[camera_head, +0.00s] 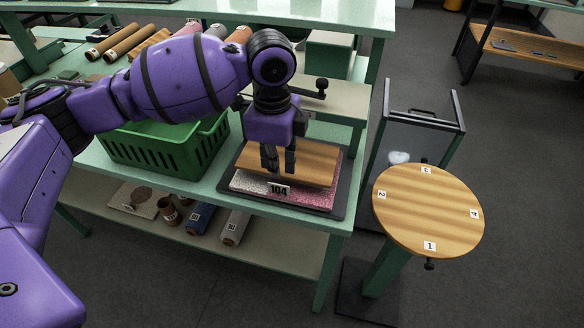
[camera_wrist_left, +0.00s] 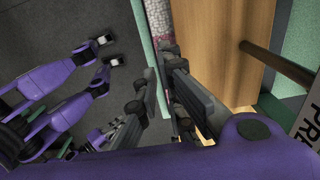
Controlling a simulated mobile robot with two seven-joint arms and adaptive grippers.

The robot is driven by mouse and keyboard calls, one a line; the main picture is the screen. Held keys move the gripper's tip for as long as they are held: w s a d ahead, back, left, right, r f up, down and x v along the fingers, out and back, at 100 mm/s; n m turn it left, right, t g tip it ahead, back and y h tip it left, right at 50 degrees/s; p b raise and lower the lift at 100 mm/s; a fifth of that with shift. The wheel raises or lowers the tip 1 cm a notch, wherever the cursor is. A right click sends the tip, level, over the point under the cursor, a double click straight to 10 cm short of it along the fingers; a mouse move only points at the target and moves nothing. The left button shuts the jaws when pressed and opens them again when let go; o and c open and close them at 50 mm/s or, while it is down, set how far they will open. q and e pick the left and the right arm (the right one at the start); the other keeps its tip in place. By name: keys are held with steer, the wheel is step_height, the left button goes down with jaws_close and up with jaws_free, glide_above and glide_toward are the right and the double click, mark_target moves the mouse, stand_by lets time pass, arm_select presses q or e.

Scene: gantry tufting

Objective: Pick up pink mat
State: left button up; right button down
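The pink mat (camera_head: 308,194), speckled pink and white, lies on a dark tray (camera_head: 339,190) at the right end of the green table. A wooden board (camera_head: 316,160) covers its middle and back, so mostly its front strip shows. A tag reading 104 (camera_head: 279,190) is at its front edge. My left gripper (camera_head: 278,170) points down over the board and mat, its two fingers apart and nothing visible between them. In the left wrist view the fingers (camera_wrist_left: 162,98) are parted, with a strip of the pink mat (camera_wrist_left: 161,18) beyond. My right gripper is not in view.
A green basket (camera_head: 150,158) stands left of the tray. Several rolls (camera_head: 128,42) lie at the back left. A round wooden table (camera_head: 425,208) with numbered tags stands at the right. A dark-framed cart (camera_head: 457,135) is behind it. A lower shelf (camera_head: 270,255) holds more rolls.

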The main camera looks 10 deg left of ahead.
mark_target(278, 185)
arm_select(q)
steer(key=shift+f, duration=0.55)
steer(key=shift+w+f, duration=0.1)
steer(key=shift+f, duration=0.2)
step_height(278, 185, down, 4)
steer(key=shift+w+r, duration=0.1)
steer(key=shift+r, duration=0.05)
steer(key=shift+f, duration=0.25)
steer(key=shift+d, duration=0.1)
jaws_close()
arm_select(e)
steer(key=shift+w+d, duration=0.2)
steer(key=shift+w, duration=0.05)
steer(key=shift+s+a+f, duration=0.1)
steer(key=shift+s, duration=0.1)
arm_select(q)
steer(key=shift+r, duration=0.2)
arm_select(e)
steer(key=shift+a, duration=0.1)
